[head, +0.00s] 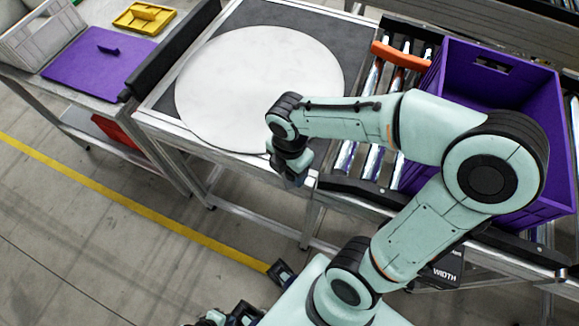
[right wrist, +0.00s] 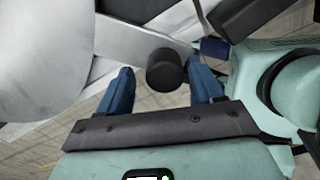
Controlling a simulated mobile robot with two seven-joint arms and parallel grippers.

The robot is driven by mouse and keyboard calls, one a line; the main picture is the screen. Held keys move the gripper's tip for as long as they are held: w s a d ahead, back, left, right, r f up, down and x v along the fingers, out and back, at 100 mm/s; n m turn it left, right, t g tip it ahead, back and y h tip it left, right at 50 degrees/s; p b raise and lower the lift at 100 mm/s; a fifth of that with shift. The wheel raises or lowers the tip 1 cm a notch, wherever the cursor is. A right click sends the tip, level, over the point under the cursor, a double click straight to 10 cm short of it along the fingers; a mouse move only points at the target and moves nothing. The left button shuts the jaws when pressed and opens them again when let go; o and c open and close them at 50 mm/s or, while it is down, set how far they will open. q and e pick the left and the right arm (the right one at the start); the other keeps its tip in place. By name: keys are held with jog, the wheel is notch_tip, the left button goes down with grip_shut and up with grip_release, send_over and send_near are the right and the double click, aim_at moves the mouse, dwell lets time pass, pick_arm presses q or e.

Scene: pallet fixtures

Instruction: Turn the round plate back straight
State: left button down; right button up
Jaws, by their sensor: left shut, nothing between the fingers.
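The round plate (head: 255,85) is a pale, marbled disc lying flat on a dark-topped metal table. No mark on its top shows how far it is turned. Its edge fills the upper left of the right wrist view (right wrist: 40,60). My right gripper (head: 290,172) points down at the plate's near right edge. Its two blue fingers (right wrist: 163,88) stand apart, with a dark round knob (right wrist: 166,70) between them and gaps on both sides. I cannot tell whether the knob belongs to the plate. My left gripper (head: 243,314) is low at the bottom edge, partly cut off, and shut.
A purple crate (head: 470,75) stands on the roller conveyor (head: 372,75) at right, beside an orange bar (head: 400,56). At left, a side table holds a purple board (head: 95,65), a yellow tray (head: 145,18) and a grey crate (head: 40,38). Floor in front is open.

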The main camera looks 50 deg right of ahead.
dwell(0.3)
pick_arm(q)
jog(key=shift+w+r+p, duration=0.3)
jog(key=shift+r+p, duration=0.25)
jog(key=shift+r, duration=0.1)
jog(key=shift+w+r+p, duration=0.25)
jog(key=shift+r+p, duration=0.3)
jog(key=shift+r, duration=0.05)
pick_arm(e)
notch_tip(320, 180, up, 13)
jog(key=shift+r, duration=0.2)
